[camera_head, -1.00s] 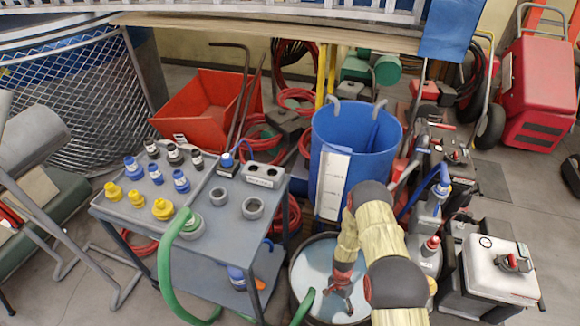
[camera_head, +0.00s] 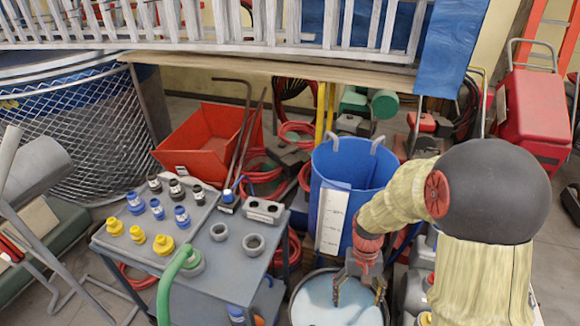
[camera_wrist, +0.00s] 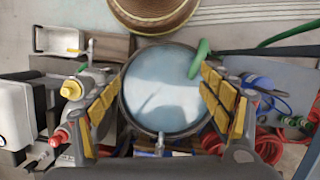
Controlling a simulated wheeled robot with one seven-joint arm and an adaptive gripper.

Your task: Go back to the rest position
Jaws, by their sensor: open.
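My gripper (camera_head: 360,290) hangs at the end of my arm, in the lower middle of the head view, above a round tub of pale liquid (camera_head: 318,303). In the wrist view my gripper (camera_wrist: 160,110) has its two yellow-padded fingers spread wide on either side of the tub (camera_wrist: 165,85). Nothing shows between the fingers. My bent arm fills the right side of the head view and hides what lies behind it.
A grey cart (camera_head: 215,262) with yellow, blue and black fittings stands left of the tub, a green hose (camera_head: 172,280) at its front. A blue bin (camera_head: 375,165) with a white scale stands behind the tub. Red crate (camera_head: 205,140) and red machine (camera_head: 535,120) are farther back.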

